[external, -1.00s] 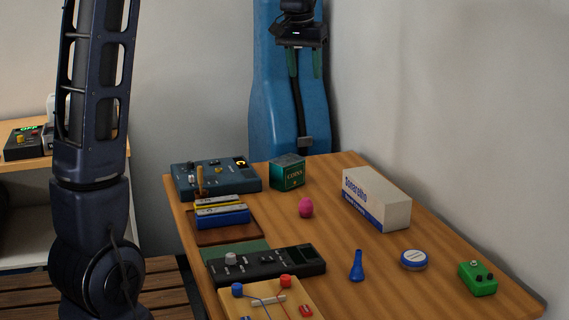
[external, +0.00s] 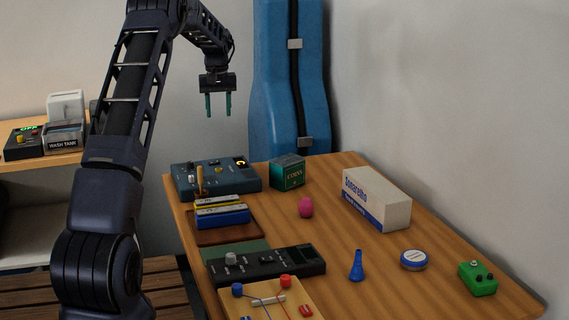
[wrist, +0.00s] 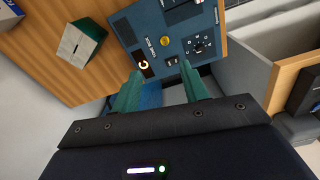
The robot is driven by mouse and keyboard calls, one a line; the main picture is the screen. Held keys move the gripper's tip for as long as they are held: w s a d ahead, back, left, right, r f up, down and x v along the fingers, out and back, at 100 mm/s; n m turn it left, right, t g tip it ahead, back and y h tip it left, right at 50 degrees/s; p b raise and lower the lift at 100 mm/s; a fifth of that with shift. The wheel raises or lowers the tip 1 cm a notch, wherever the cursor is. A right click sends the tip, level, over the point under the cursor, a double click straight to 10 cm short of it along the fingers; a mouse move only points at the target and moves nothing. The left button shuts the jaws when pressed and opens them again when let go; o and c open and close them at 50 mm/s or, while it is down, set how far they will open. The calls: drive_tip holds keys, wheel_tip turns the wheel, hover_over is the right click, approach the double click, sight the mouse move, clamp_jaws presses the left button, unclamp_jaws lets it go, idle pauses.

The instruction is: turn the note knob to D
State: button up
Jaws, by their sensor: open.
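A blue-grey box (external: 240,183) with a lit "C" display (external: 241,163) sits at the table's far left corner. In the wrist view the box (wrist: 150,22) shows its "C" display (wrist: 144,65), a yellow round button or knob (wrist: 166,42) and a dark dial (wrist: 198,46) with small marks around it. The marks are too small to read, and I cannot tell for certain which control is the note knob. My gripper (external: 218,106) is open and empty, fingers pointing down, high above the box and apart from it. Its green fingers (wrist: 161,82) show in the wrist view.
A green tin (external: 287,173) stands right of the box. A wooden-handled tool (external: 200,181) and blue and yellow harmonicas (external: 222,216) stand close in front. A black device with a knob (external: 275,263) lies nearer. A blue instrument case (external: 275,90) stands behind the table.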

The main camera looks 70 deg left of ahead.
drive_tip(key=n, duration=0.2)
approach(197, 162)
drive_tip(key=f, duration=0.8)
drive_tip(key=shift+a+f, duration=0.2)
drive_tip(key=shift+f, duration=0.15)
clamp_jaws()
drive_tip(key=shift+m, duration=0.3)
drive_tip(key=m, duration=0.4)
drive_tip(key=shift+m, duration=2.2)
